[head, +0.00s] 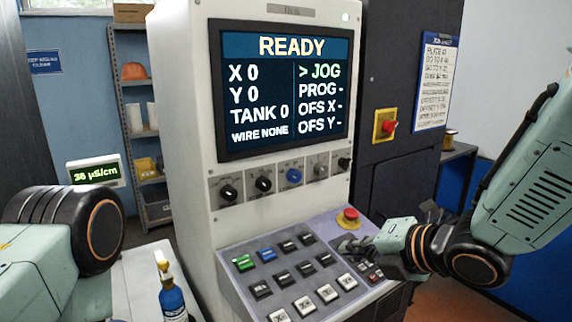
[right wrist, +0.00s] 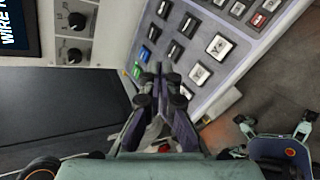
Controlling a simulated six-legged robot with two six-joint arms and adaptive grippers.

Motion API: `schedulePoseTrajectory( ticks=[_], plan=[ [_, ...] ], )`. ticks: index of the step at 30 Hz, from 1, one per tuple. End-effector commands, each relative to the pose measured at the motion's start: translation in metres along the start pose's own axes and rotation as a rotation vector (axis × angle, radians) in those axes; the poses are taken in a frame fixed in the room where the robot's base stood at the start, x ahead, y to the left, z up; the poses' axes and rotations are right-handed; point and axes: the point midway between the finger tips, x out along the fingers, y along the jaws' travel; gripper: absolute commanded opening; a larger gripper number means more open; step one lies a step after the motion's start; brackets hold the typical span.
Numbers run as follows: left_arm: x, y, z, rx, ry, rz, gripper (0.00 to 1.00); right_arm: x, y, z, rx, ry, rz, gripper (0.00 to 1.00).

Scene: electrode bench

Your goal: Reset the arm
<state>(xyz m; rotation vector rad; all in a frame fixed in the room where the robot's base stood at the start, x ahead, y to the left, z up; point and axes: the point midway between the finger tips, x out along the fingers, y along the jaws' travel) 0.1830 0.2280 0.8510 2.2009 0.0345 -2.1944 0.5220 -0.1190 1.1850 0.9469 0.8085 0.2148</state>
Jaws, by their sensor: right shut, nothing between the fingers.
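My right gripper (head: 347,246) is shut and empty. It is at the right side of the sloped button panel (head: 222,255), just below the red emergency stop knob (head: 350,216). In the right wrist view its closed fingers (right wrist: 160,82) point across the panel keys. I cannot tell whether the fingertips touch the panel. My left arm shows only as a thick joint at the left of the head view; its gripper is not in view. The console screen (head: 284,88) reads READY, X 0, Y 0, TANK 0, WIRE NONE, with the marker at JOG.
A row of knobs (head: 292,176) runs under the screen. A blue bottle (head: 172,298) stands on a pale surface at the left, near a small display (head: 95,171) reading about 38 µS/cm. A yellow-backed red button (head: 386,125) is on the dark cabinet. Shelves stand behind.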

Motion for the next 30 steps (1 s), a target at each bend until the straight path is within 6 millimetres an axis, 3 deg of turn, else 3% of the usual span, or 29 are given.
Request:
schedulePoseTrajectory(
  ticks=[5, 11, 14, 20, 24, 30],
  plan=[
    [0.001, 0.000, 0.000, 0.000, 0.000, 0.000, 0.00, -0.002, -0.010, 0.005, 0.367, -0.053, -0.011, 0.00],
    [0.017, 0.000, 0.000, 0.000, 0.000, 0.000, 0.00, 0.010, -0.069, -0.009, 0.938, -0.137, -0.065, 0.00],
    [0.028, 0.000, 0.000, 0.000, 0.000, 0.000, 0.00, 0.018, -0.110, -0.025, 1.220, -0.194, -0.104, 0.00],
    [0.057, 0.000, 0.000, 0.000, 0.000, 0.000, 0.00, 0.029, -0.213, -0.074, 1.762, -0.373, -0.213, 0.00],
    [0.079, -0.001, 0.000, 0.000, 0.000, 0.000, 0.00, 0.029, -0.288, -0.119, 2.061, -0.545, -0.298, 0.00],
    [0.112, -0.001, 0.000, 0.000, 0.000, 0.000, 0.00, 0.013, -0.393, -0.197, 2.324, -0.827, -0.448, 0.00]
  ],
)
